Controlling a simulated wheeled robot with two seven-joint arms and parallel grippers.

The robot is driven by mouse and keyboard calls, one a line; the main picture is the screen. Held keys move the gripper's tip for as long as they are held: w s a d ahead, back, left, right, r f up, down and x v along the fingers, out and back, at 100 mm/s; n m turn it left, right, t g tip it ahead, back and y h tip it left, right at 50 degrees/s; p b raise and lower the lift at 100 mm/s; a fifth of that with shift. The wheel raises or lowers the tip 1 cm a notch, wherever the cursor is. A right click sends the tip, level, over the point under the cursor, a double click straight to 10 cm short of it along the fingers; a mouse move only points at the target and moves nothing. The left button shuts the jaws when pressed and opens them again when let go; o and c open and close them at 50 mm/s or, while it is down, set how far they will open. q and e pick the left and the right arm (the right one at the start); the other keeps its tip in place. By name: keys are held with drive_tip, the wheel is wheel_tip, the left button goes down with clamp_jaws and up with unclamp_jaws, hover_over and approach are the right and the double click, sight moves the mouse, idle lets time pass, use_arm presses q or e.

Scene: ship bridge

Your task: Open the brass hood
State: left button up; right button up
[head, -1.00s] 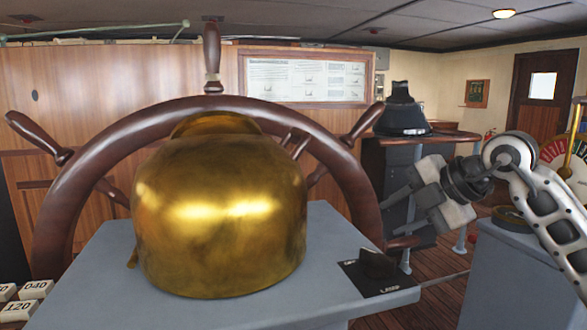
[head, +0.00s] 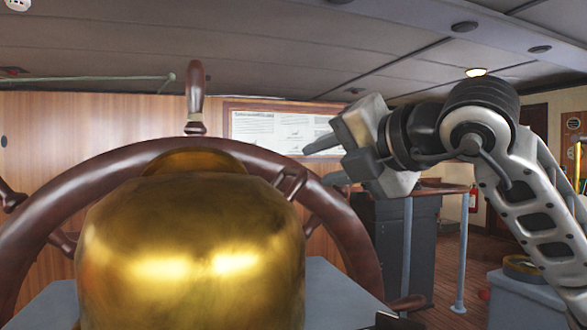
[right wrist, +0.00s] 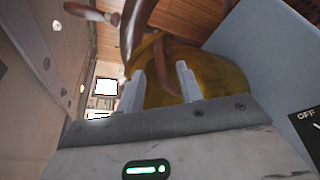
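The brass hood (head: 190,255) is a shiny gold dome, sitting shut on a grey stand (head: 335,290), in the lower left of the head view. Its lower edge is cut off by the picture. In the right wrist view the hood (right wrist: 185,75) lies beyond my fingers. My right gripper (head: 322,164) is up and to the right of the hood, apart from it, its fingers pointing left. Its two fingers are apart with nothing between them; they also show in the right wrist view (right wrist: 160,88). My left gripper is not in view.
A wooden ship's wheel (head: 345,235) stands right behind the hood, with spokes sticking out. A dark panel marked OFF (right wrist: 308,130) is on the stand. A dark cabinet (head: 385,245) stands behind on the right. A framed notice (head: 275,130) hangs on the wood wall.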

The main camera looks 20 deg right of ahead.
sight(294, 171)
drive_tip(key=p+x, duration=0.1)
drive_tip(key=x, duration=0.7)
clamp_jaws()
